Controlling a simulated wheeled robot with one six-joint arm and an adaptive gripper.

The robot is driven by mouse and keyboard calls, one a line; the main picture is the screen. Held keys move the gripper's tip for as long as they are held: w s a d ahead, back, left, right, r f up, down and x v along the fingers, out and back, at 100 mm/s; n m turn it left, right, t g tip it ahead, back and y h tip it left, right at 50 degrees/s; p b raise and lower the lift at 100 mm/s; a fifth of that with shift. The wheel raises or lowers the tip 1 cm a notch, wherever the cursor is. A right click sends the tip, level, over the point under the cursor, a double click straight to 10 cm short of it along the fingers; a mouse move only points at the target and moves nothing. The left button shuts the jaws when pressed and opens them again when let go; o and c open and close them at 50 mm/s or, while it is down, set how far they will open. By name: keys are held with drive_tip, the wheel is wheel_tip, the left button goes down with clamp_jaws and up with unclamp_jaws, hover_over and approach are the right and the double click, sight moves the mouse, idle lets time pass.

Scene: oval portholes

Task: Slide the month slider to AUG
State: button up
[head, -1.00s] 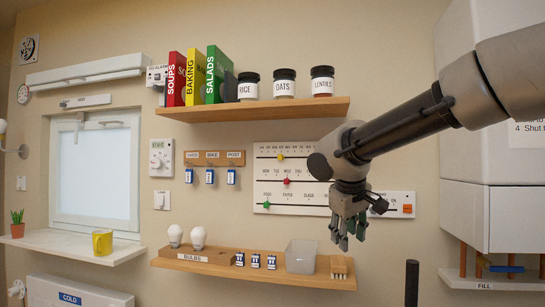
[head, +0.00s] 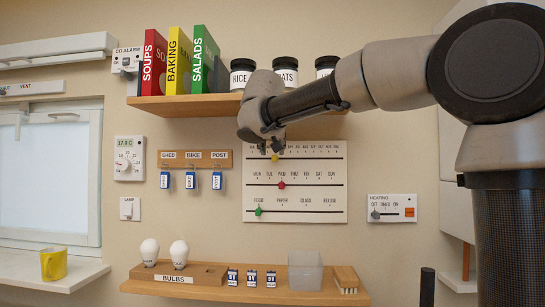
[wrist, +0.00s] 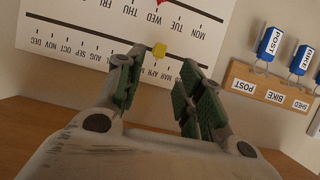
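The white slider board (head: 318,214) is on the wall below the shelf. Its top row is the month row, with a yellow knob (head: 276,157) in its left part. The knob also shows in the wrist view (wrist: 159,49), where the board appears upside down; it sits near the MAR and APR labels, exact tick unclear. AUG lies farther along the row, toward DEC. My gripper (head: 270,143) is at the month row, just above the knob in the head view, covering some labels. In the wrist view its fingers (wrist: 158,80) are apart, with the knob beyond the gap between their tips.
The upper shelf (head: 190,106) with binders and jars is close above my gripper. A red knob (head: 281,185) and a green knob (head: 259,211) sit on lower rows. Key hooks (head: 196,158) are left of the board, the heating panel (head: 392,207) right. The bulb shelf (head: 240,293) is below.

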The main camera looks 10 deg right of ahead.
sight(274, 156)
drive_tip(key=x, duration=0.7)
drive_tip(key=shift+w+d+f, duration=0.15)
drive_tip(key=shift+w+f, duration=0.1)
drive_tip(key=shift+w, duration=0.05)
clamp_jaws()
